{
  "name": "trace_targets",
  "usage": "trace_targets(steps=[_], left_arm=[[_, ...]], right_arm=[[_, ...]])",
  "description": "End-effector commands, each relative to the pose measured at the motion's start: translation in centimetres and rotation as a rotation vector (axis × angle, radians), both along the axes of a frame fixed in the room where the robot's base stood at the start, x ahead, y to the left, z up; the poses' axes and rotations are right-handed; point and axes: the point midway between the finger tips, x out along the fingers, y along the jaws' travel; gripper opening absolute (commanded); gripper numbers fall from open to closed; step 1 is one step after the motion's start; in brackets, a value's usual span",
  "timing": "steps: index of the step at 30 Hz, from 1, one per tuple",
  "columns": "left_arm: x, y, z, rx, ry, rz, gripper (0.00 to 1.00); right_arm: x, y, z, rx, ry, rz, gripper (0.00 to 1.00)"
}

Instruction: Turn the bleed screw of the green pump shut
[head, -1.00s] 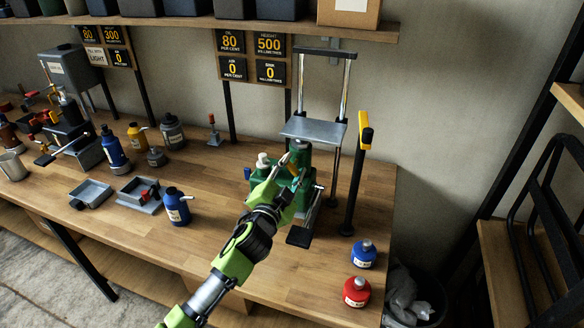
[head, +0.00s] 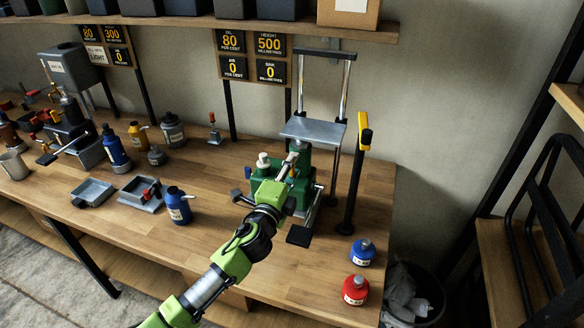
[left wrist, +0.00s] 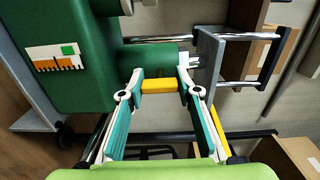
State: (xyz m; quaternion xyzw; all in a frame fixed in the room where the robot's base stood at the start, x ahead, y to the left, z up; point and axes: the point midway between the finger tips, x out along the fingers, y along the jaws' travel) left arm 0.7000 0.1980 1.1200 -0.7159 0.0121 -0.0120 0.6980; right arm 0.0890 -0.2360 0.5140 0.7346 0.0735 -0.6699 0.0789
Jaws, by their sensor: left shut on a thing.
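The green pump (head: 263,189) stands on the wooden bench, and its dark green body with a white label fills the upper left of the left wrist view (left wrist: 85,80). My left gripper (head: 287,172) reaches it from the front and hides part of it. In the left wrist view the fingertips of this gripper (left wrist: 160,84) are shut on a small yellow piece (left wrist: 158,87), which looks like the bleed screw, beside a green cylinder of the pump. The screw's thread and seat are hidden. My right gripper is not in view.
A blue bottle (head: 362,252) and a red bottle (head: 355,290) stand at the right front.

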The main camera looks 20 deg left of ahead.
Motion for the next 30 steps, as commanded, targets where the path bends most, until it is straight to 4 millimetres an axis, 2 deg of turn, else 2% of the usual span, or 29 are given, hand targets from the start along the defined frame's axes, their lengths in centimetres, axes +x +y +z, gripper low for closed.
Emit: trace_targets(steps=[18, 19, 21, 30], left_arm=[[0.00, -0.01, -0.03, 0.043, -0.001, 0.000, 0.10], [0.00, -0.01, -0.04, 0.043, -0.001, 0.000, 0.36], [0.00, -0.01, -0.03, 0.043, -0.001, 0.000, 0.49], [-0.03, 0.00, -0.03, 0.041, -0.001, 0.000, 0.49]], right_arm=[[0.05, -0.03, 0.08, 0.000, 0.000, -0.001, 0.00], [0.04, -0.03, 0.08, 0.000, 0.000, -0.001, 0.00], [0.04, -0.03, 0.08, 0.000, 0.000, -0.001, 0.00], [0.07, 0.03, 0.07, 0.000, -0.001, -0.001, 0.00]])
